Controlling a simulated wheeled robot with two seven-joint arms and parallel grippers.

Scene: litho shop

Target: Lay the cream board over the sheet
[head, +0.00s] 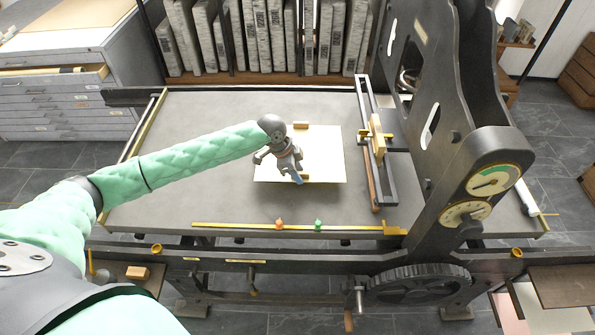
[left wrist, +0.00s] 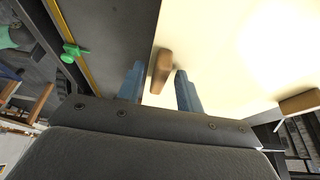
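The cream board (head: 325,155) lies flat on the dark grey press bed (head: 200,195). It has one wooden handle block near its far edge (head: 300,126) and one near its front edge (head: 306,177). No sheet shows; whether one lies under the board is hidden. My left gripper (head: 298,180) is over the board's front edge, beside the front handle. In the left wrist view its blue fingers (left wrist: 161,88) are apart, with the front handle (left wrist: 161,72) in line with the gap between them. I cannot tell whether they touch it. My right gripper is out of view.
The scraper frame (head: 378,140) and the tall dark press upright (head: 440,120) stand right of the board. A brass rule (head: 250,225) with an orange and a green marker runs along the bed's front. Litho stones (head: 265,40) stand behind. The bed left of the board is clear.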

